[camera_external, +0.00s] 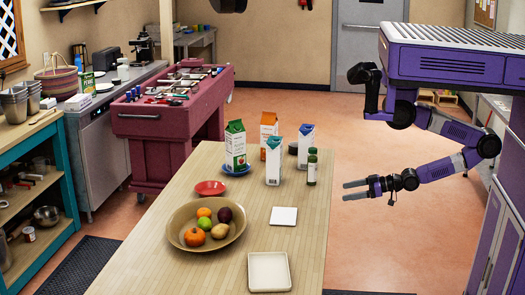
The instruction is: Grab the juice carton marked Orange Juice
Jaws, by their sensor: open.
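Several cartons stand upright near the far end of the wooden table. One is white and orange (268,127), standing at the back, its lower part hidden by a blue-and-white carton (273,163) in front. A green-topped white carton (236,148) stands to the left on a blue saucer. Another blue-topped white carton (306,146) stands to the right. Lettering is too small to read, so I cannot confirm which is marked Orange Juice. My gripper (347,190) is open and empty, right of the table edge, fingers pointing left, apart from the cartons.
A dark green bottle (312,168) stands at the table's right side, between my gripper and the cartons. A small dark round object (293,149) sits near it. A red dish (210,188), fruit bowl (182,238), white square (284,216) and square tray (268,286) lie nearer.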

